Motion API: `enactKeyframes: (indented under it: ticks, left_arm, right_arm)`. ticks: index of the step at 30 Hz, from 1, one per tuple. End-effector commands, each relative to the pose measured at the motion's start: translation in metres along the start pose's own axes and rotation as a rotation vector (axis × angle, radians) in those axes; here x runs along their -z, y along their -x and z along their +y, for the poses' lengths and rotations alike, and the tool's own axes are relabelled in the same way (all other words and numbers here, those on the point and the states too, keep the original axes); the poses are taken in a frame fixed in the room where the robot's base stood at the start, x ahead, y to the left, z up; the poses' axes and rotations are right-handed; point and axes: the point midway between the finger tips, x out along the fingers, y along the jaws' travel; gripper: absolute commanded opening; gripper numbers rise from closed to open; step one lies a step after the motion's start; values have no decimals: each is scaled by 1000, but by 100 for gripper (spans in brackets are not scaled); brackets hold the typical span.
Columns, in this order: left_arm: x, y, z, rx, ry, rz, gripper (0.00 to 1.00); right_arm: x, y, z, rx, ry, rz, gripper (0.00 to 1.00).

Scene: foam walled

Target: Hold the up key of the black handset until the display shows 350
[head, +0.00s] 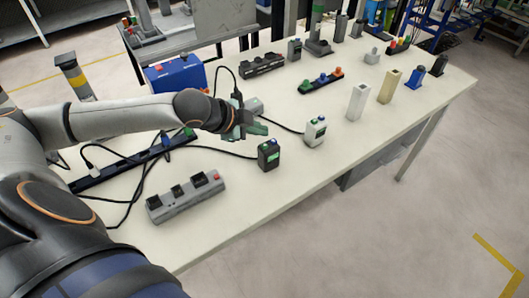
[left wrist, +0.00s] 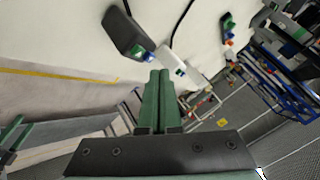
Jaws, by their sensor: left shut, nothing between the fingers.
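The black handset (head: 269,157) stands upright on the pale table, with a lit green display on its front and small keys on top. The display's digits are too small to read. The black handset also shows in the left wrist view (left wrist: 122,30), with green and blue keys at its near end. My left gripper (head: 262,130) is above the table, behind and a little left of the black handset, apart from it. Its green fingers (left wrist: 160,76) are shut together and empty.
A white handset (head: 314,132) with blue and green keys stands right of the black one. A grey power strip (head: 185,197) lies at the front left, and a long dark strip (head: 125,165) lies under my arm. Cables cross the table. The table's front edge is clear.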

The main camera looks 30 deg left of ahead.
Motion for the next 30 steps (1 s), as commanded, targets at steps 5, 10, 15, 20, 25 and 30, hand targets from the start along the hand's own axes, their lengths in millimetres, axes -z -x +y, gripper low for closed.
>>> enactKeyframes:
  ticks: [5, 10, 15, 20, 25, 30]
  left_arm:
    - [-9, -12, 8, -1, 1, -1, 0]
    - [-9, -12, 9, 0, 1, -1, 0]
    - [-9, -12, 9, 0, 1, -1, 0]
    - [-9, -12, 9, 0, 1, -1, 0]
    - [-9, -12, 9, 0, 1, 0, 0]
    - [-9, -12, 9, 0, 1, 0, 0]
  right_arm:
    - [-6, -5, 0, 0, 0, 0, 88]
    - [-5, -5, 0, 0, 0, 1, 88]
    - [-4, -5, 0, 0, 0, 2, 88]
    - [-4, -5, 0, 0, 0, 2, 88]
    - [-4, -5, 0, 0, 0, 3, 88]
    - [-4, -5, 0, 0, 0, 3, 88]
